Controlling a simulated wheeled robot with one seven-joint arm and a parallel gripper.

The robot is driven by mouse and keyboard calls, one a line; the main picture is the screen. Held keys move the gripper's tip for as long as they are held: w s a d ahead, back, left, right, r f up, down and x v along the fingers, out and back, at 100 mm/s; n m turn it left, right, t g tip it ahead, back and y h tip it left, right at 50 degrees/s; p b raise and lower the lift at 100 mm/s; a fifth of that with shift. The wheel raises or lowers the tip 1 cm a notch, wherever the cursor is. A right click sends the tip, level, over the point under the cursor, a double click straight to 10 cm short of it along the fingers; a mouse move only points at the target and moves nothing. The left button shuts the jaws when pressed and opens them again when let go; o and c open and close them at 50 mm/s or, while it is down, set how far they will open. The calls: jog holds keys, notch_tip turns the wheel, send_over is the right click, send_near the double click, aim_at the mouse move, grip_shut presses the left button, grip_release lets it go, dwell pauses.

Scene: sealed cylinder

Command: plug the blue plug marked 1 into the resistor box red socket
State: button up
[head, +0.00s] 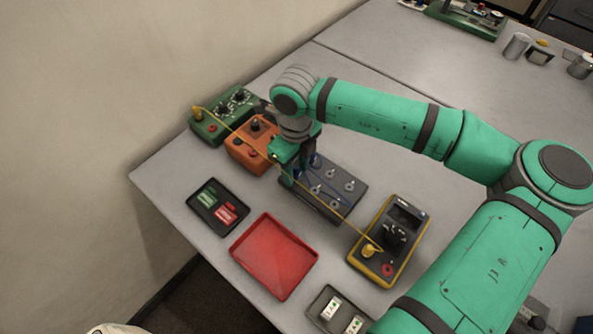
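My gripper (296,176) points down between the orange box and the dark grey box. Its fingers are partly hidden, and I cannot tell whether they are open or hold anything. Blue plugs and a blue lead (341,192) show at the dark grey box (327,204); the mark 1 is not readable. An orange box (243,155) with a dark knob stands left of my gripper, partly behind it. A green box (217,127) with two dials and a red socket (212,128) stands behind it. I cannot tell for certain which is the resistor box.
A yellow lead (325,207) runs from a yellow plug on the green box to the yellow-edged meter (360,260), passing by my gripper. A black tray (195,206), a red tray (245,254) and a grey tray (316,308) lie in front.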

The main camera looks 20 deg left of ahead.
aim_at(296, 167)
dwell(0.9)
grip_shut()
jog(key=shift+r, duration=0.1)
jog(key=shift+w+r, duration=0.15)
jog(key=shift+r, duration=2.25)
jog(key=shift+s+r, duration=0.2)
jog(key=shift+r, duration=0.3)
jog(key=shift+w, duration=0.1)
